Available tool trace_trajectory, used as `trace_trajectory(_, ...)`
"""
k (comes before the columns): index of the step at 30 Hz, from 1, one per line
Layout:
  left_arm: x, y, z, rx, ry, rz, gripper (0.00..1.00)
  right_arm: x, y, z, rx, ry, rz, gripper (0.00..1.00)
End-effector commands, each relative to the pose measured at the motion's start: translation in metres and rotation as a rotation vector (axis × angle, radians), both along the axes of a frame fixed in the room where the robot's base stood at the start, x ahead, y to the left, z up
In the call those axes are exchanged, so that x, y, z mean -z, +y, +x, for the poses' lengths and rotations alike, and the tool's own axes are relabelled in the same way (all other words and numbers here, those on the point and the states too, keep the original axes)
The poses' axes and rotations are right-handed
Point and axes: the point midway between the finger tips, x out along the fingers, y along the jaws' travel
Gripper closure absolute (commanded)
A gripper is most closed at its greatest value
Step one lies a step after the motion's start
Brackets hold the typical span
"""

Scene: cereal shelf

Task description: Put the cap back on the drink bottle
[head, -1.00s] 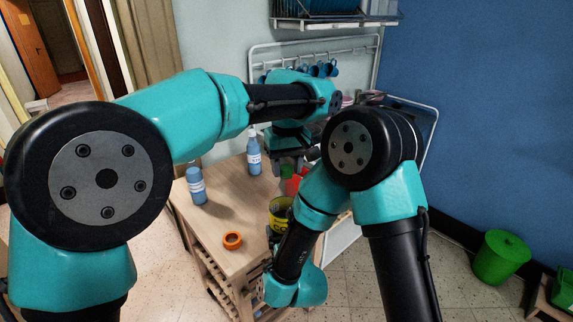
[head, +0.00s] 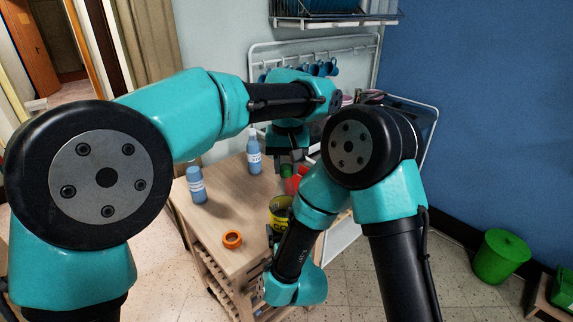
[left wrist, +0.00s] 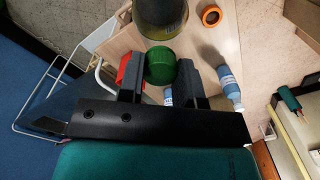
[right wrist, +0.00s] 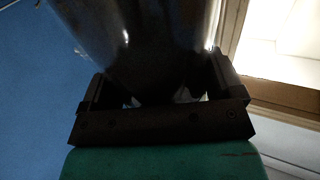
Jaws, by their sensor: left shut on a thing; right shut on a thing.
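My left gripper (left wrist: 158,66) is shut on a round green cap (left wrist: 160,62), which shows between its two fingers in the left wrist view. In the head view this gripper (head: 289,164) points down over the table. The drink bottle (head: 280,211), dark with a yellow label, is partly hidden by my right arm; it also shows at the top of the left wrist view (left wrist: 162,16). The cap is apart from it. My right gripper (right wrist: 163,82) is shut on the bottle, which appears large and dark in the right wrist view (right wrist: 145,40).
Two blue bottles (head: 196,184) (head: 254,152) stand on the wooden table (head: 225,215). An orange ring (head: 232,240) lies near the front. A red object (left wrist: 131,71) is close beside the left gripper's finger. A mug rack (head: 320,69) stands behind.

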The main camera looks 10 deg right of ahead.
Motion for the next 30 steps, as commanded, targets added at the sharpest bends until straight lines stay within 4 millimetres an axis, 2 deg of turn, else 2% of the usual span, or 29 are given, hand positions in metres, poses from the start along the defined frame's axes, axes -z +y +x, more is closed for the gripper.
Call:
trace_trajectory(15, 0.0005, 0.0002, 0.0001, 0.696, 0.018, -0.003, 0.96, -0.0011, 0.0, 0.0003, 0.0, -0.004, 0.001, 0.8)
trace_trajectory(20, 0.0005, 0.0002, 0.0001, 0.695, 0.018, -0.003, 0.96, -0.0011, 0.0, 0.0003, 0.0, -0.004, 0.001, 0.8)
trace_trajectory(21, 0.0005, 0.0002, 0.0001, 0.694, 0.018, -0.003, 0.64, -0.0011, 0.0, 0.0003, 0.001, -0.004, 0.001, 0.8)
trace_trajectory(30, 0.0005, 0.0001, 0.0001, 0.692, 0.018, -0.003, 0.38, -0.0011, 0.0001, 0.0003, 0.0, -0.004, 0.001, 0.8)
